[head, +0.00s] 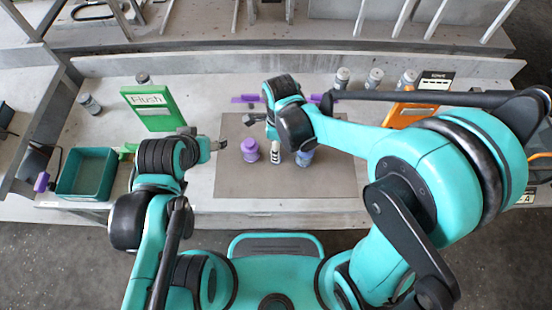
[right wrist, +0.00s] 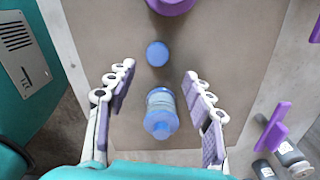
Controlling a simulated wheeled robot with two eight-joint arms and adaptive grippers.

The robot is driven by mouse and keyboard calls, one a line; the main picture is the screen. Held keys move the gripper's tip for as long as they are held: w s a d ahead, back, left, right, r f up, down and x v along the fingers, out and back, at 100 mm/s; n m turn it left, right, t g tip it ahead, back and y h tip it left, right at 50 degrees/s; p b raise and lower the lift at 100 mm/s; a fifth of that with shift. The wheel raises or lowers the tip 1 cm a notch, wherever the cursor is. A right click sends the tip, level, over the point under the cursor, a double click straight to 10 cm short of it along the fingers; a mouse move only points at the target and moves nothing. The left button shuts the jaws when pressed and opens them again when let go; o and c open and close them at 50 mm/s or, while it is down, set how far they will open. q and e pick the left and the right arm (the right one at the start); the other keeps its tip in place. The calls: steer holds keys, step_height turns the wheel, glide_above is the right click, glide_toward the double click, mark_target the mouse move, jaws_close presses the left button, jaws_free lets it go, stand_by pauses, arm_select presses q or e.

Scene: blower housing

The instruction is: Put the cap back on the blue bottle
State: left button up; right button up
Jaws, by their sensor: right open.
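The blue bottle (right wrist: 160,112) stands on the grey-brown mat (right wrist: 228,75); in the head view it (head: 304,158) is partly covered by my right arm. The round blue cap (right wrist: 157,53) is apart from the bottle, on the mat between it and a purple object in the right wrist view. I cannot make out the cap in the head view. My right gripper (right wrist: 158,72) is open and empty, its fingers spread either side of the bottle without visibly touching it. My left gripper (head: 214,145) is left of the mat, away from the bottle; its jaw opening is unclear.
A purple bottle (head: 250,150) stands on the mat left of the blue one. A green Flush sign (head: 149,107), a teal bin (head: 62,193) and grey containers (head: 90,104) stand on the bench. An orange stand (head: 410,111) is at the right. The mat's front is clear.

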steer(key=f+b, duration=0.2)
steer(key=f, duration=0.1)
steer(key=f+b, duration=0.1)
steer(key=f, duration=0.1)
steer(key=shift+s+a+f, duration=0.15)
steer(key=shift+a+f, duration=0.05)
steer(key=shift+a, duration=0.2)
steer(key=shift+r, duration=0.1)
steer(key=c, duration=0.9)
steer(key=r+p, duration=0.2)
steer(key=r, duration=0.1)
steer(key=d+r+p, duration=0.1)
steer(key=r, duration=0.1)
steer(key=shift+s+r, duration=0.1)
steer(key=shift+s, duration=0.25)
steer(key=s+d+r+p, duration=0.1)
steer(key=d+r, duration=0.1)
steer(key=d, duration=0.1)
steer(key=s+d+r+p, duration=0.1)
steer(key=s+d+r, duration=0.1)
steer(key=d, duration=0.1)
steer(key=s+d+r+p, duration=0.1)
steer(key=s+d+p, duration=0.1)
steer(key=d, duration=0.1)
steer(key=shift+s+r, duration=0.2)
steer(key=shift+r, duration=0.2)
